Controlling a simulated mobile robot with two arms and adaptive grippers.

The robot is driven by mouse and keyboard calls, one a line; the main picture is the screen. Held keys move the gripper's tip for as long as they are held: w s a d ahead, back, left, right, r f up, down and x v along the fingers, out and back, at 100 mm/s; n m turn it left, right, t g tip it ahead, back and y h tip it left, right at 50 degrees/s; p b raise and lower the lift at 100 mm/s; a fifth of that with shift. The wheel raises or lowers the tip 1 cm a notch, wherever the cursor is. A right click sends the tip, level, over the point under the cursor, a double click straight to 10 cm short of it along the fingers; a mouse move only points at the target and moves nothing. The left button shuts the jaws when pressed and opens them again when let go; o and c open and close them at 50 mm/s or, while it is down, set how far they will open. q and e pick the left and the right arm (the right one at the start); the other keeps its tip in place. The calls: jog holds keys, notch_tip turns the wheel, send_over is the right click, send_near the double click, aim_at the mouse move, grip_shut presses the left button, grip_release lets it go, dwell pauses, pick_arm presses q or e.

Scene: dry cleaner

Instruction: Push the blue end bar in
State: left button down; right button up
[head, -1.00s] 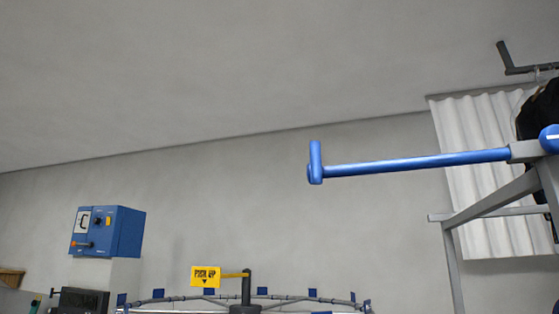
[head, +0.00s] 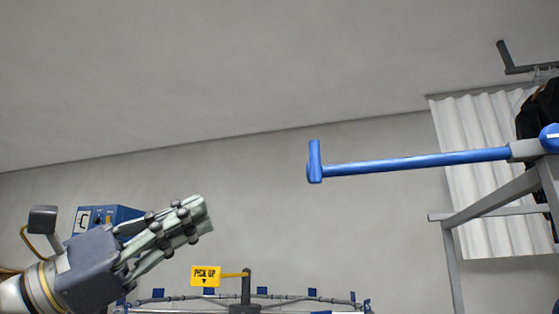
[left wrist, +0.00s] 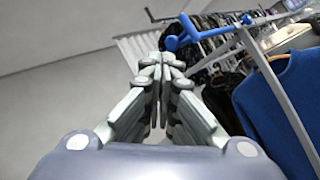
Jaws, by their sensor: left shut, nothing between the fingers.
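The blue end bar (head: 415,162) sticks out to the left from a grey rail frame in the head view, with a short upright blue end piece (head: 315,160) at its tip. It also shows in the left wrist view (left wrist: 202,30), beyond and right of the fingertips. My left gripper (head: 200,212) is shut and empty. In the head view it is left of and lower than the bar's end, with a clear gap in the picture. My left gripper's closed fingers also show in the left wrist view (left wrist: 162,62). My right gripper is not in view.
The grey rail frame (head: 490,195) stands at the right, before a white curtain (head: 470,235). A yellow sign (head: 205,276) and a curved conveyor rail are low in the middle. A blue control box (head: 118,213) is partly behind my left gripper. A blue garment (left wrist: 275,110) hangs at right.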

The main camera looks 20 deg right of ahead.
pick_arm(q)
jog(key=s+a+r+m+t+y, duration=0.2)
jog(key=s+r+m+t+y, duration=0.35)
jog(key=r+m+y, duration=0.2)
jog(key=w+d+p, duration=0.1)
jog(key=d+p, duration=0.4)
jog(key=d, duration=0.8)
jog(key=shift+w+r+n+g, duration=0.25)
jog(key=shift+w+n+g, duration=0.1)
jog(key=shift+w+g, duration=0.1)
